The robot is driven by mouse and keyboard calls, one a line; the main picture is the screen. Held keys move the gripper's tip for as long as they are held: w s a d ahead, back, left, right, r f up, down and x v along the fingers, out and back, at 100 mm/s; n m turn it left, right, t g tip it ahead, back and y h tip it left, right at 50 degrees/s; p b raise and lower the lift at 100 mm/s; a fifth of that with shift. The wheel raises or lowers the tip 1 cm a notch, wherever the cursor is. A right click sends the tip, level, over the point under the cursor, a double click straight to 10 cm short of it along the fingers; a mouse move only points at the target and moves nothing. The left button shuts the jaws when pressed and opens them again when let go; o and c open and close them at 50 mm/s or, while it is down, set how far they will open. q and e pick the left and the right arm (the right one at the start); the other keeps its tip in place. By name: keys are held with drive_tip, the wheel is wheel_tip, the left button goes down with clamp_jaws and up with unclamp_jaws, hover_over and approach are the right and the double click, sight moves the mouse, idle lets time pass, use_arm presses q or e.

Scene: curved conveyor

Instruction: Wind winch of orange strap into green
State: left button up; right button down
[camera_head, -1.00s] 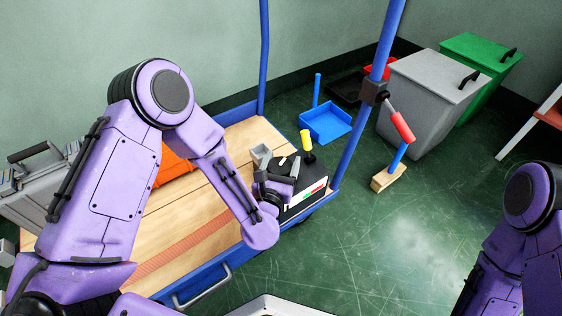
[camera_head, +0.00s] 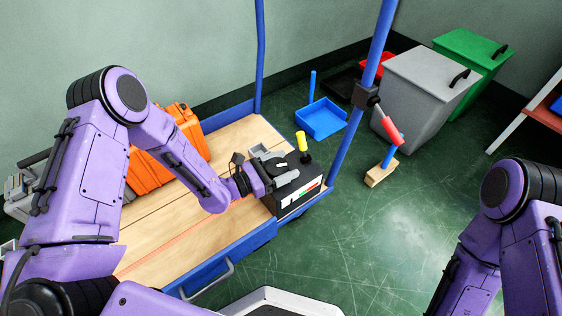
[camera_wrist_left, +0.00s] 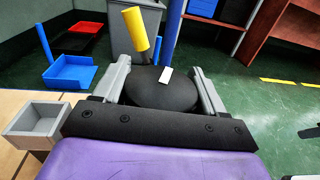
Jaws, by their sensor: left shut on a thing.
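The winch is a black box (camera_head: 290,202) at the front right corner of the cart, with a yellow-handled lever (camera_head: 302,142) standing on it. Its front has a gauge (camera_head: 303,193) with red and green parts; I cannot make out where it reads. The orange strap (camera_head: 185,240) lies along the wooden deck towards the winch. My left gripper (camera_head: 280,170) is shut on the round black knob (camera_wrist_left: 160,92) on top of the winch, one finger on each side. A white mark (camera_wrist_left: 166,74) shows on the knob. My right gripper is outside the view.
An orange case (camera_head: 150,172) sits on the cart. A small grey open box (camera_wrist_left: 38,120) is left of the gripper. Grey (camera_head: 425,95) and green (camera_head: 470,55) bins stand behind.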

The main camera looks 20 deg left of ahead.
use_arm(q)
drive_tip(key=shift+m+g+h, duration=0.6)
drive_tip(key=shift+g, duration=0.1)
drive_tip(key=shift+d+g, duration=0.1)
drive_tip(key=shift+g, duration=0.2)
drive_tip(key=o, duration=1)
drive_tip(key=shift+c, duration=0.2)
drive_tip(key=p+v, duration=0.3)
drive_tip(key=v, duration=0.7)
drive_tip(key=shift+s+a, duration=0.2)
drive_tip(key=shift+a, duration=0.05)
drive_tip(key=shift+f, duration=0.15)
